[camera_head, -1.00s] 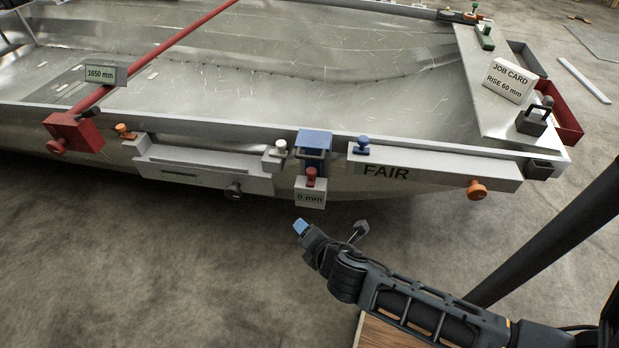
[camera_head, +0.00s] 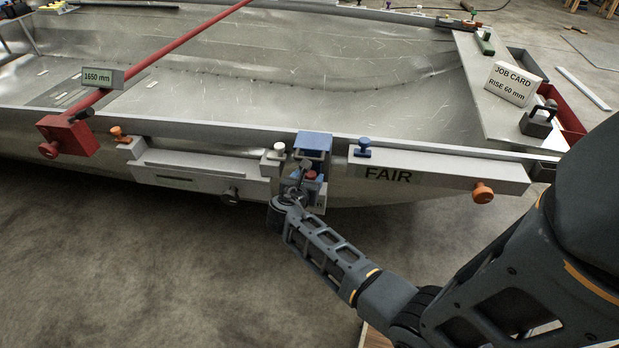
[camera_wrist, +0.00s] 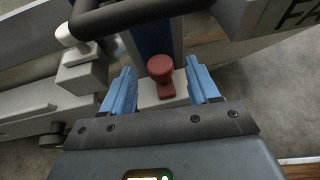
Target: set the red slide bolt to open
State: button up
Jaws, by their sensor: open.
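The red slide bolt shows as a red knob (camera_wrist: 161,69) with a short red foot, on a pale block (camera_wrist: 150,93) below a blue bracket. In the head view the red knob (camera_head: 310,176) is partly hidden behind my wrist. My gripper (camera_wrist: 162,88) is open, with one blue fingertip on each side of the knob and a visible gap on both sides. In the head view my gripper (camera_head: 298,187) is at the front of the blue bracket (camera_head: 313,143), covering much of the pale block.
A dark bar (camera_wrist: 130,14) crosses the top of the wrist view. An orange knob (camera_head: 482,192) is farther right. The floor in front is clear.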

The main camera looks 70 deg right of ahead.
jog(key=shift+x, duration=1.2)
grip_shut()
